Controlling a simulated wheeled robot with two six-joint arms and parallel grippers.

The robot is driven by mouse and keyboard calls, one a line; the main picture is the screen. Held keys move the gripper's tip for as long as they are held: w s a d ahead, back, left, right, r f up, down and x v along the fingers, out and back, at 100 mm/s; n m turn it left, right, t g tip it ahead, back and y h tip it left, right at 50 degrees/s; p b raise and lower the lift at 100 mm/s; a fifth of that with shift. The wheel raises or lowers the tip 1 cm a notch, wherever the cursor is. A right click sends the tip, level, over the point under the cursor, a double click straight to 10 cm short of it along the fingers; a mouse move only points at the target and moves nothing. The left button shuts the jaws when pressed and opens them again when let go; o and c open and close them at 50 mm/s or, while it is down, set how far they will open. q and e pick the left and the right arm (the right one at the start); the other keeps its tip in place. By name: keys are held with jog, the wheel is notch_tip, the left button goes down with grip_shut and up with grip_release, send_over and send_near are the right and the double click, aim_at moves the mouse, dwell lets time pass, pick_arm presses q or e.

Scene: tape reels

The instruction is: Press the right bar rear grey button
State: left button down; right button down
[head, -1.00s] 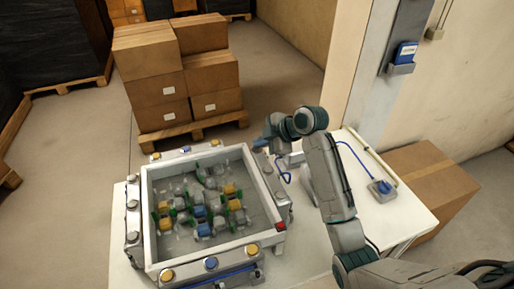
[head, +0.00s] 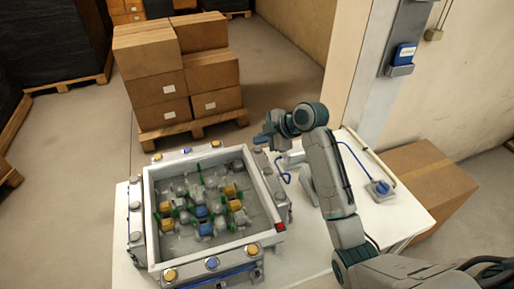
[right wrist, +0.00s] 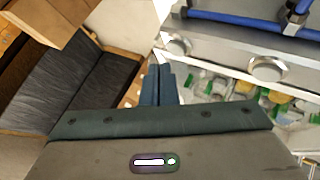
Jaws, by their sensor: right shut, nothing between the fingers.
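The right bar (head: 273,188) is a silver strip along the right side of the white-rimmed tray (head: 154,222). In the right wrist view two round grey buttons show on a silver bar, one at the left (right wrist: 178,45) and one farther right (right wrist: 268,68). The left one looks like the rear button; my arm partly covers that end in the head view. My right gripper (head: 260,139) is shut and empty at the rear end of the right bar. Its fingertips (right wrist: 160,72) appear close beside the left button; contact cannot be told. My left gripper is not in view.
Yellow, blue and grey reels (head: 203,212) lie in the tray. A blue handle rail (right wrist: 240,20) runs beside the right bar. A blue-topped device (head: 381,187) sits on the white table (head: 400,218).

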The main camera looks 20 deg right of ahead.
notch_tip(320, 180, up, 5)
jog(key=p, duration=0.3)
jog(key=shift+f, duration=0.15)
